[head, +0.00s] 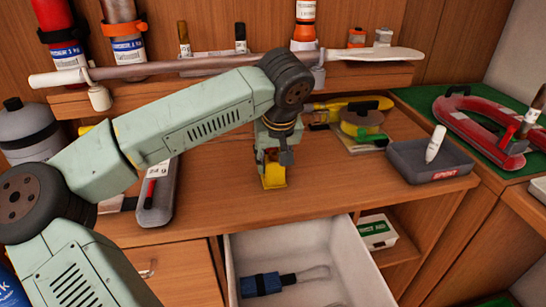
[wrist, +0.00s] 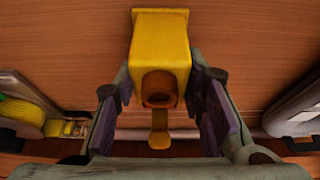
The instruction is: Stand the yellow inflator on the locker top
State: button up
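The yellow inflator (head: 273,177) is on the wooden locker top (head: 220,205), below my gripper (head: 273,157) in the head view. In the wrist view the inflator (wrist: 160,40) is between my two fingers (wrist: 160,90), with its dark round opening and a small yellow tab facing the camera. The finger pads flank it with a narrow gap visible on each side, so the gripper looks open around it. In the head view the gripper hides the inflator's upper part. Its lower end appears to meet the wood.
An open white drawer (head: 345,250) below holds a blue-handled tool (head: 267,283). A grey tray (head: 430,163) and a yellow reel (head: 362,120) are to the right. A grey case (head: 157,198) is at left. A shelf (head: 375,76) with bottles runs behind. Wood in front of the gripper is clear.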

jog(key=o, duration=0.4)
jog(key=shift+r, duration=0.1)
jog(key=shift+r+p, duration=0.25)
jog(key=shift+p, duration=0.1)
jog(key=b+v, duration=0.1)
jog(key=v, duration=1)
jog(key=shift+s+r+b, duration=0.1)
jog(key=shift+r+b, duration=0.25)
jog(key=shift+b, duration=0.05)
